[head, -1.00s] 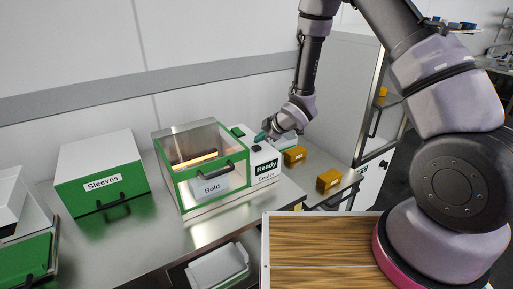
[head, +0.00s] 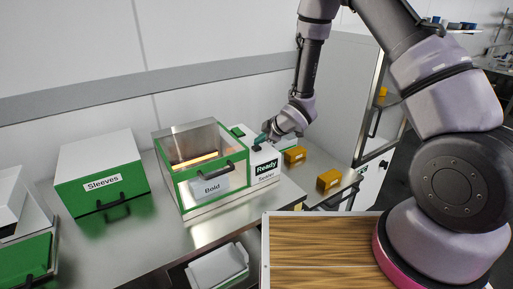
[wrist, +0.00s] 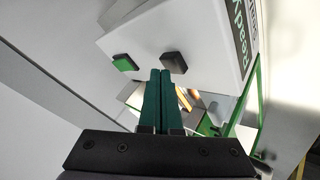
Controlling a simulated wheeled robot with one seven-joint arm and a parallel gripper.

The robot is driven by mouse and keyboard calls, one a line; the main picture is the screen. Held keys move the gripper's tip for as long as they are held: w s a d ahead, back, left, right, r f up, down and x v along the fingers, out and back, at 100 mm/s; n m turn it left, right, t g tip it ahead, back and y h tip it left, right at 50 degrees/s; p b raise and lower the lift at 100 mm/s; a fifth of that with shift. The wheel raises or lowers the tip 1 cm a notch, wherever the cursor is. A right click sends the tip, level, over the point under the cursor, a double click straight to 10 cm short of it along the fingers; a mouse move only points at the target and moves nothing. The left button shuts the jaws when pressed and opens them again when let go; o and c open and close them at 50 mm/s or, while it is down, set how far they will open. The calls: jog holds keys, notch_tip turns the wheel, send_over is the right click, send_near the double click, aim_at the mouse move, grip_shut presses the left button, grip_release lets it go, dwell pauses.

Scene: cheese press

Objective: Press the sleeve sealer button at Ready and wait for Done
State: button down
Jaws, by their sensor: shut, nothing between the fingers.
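The sleeve sealer (head: 262,163) is a white box with a front label reading "Ready" above "Sealer". It also shows from above in the wrist view (wrist: 205,40), with the label sideways. On its top are a black button (wrist: 174,63) and a green block (wrist: 125,62); which one is the task's button is not marked. My gripper (head: 261,138) is over the sealer's top, its green fingers shut and empty. In the wrist view the fingertips (wrist: 160,72) appear between the two, nearer the black one. I cannot tell whether they touch it.
Left of the sealer is a clear-topped green chamber (head: 205,165) labelled "Bold". A "Sleeves" box (head: 100,172) stands further left. Two orange-brown blocks (head: 329,180) sit to the right. A wooden-topped surface (head: 320,245) is in front.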

aim_at(259, 147)
jog(key=shift+f, duration=0.5)
dwell(0.5)
dwell(0.3)
jog(key=shift+r, duration=0.9)
jog(key=shift+r, duration=2.5)
